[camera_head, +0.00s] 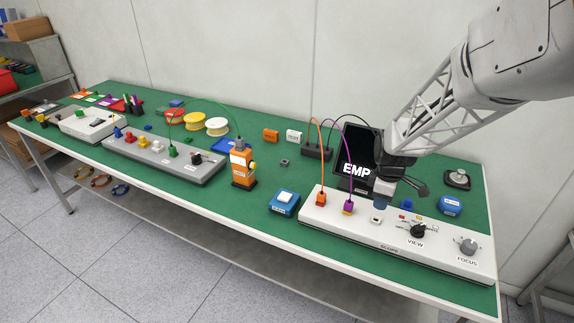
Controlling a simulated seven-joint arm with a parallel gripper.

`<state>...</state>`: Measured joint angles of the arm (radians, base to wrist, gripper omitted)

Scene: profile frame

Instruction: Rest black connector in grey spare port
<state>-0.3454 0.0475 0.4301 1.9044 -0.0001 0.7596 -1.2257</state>
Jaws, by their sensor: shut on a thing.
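My gripper (384,193) is over the back edge of the white SCOPE panel (440,250), shut on a small dark piece (381,201), which looks like the black connector. The fingers hide most of it. A black cable (352,116) arcs from a dark box (316,152) and goes out of sight behind the screen. A small pale grey port (376,219) sits on the panel just below the held piece, which appears above it; the exact gap cannot be told. An orange connector (321,198) and a purple connector (348,207) stand in the panel to the left.
A black EMP screen (358,150) stands close behind my gripper. The VIEW knob (418,230) and FOCUS knob (468,246) are on the panel's right. A blue box (450,205) lies behind it; a blue button box (284,203) and an orange device (242,165) stand left.

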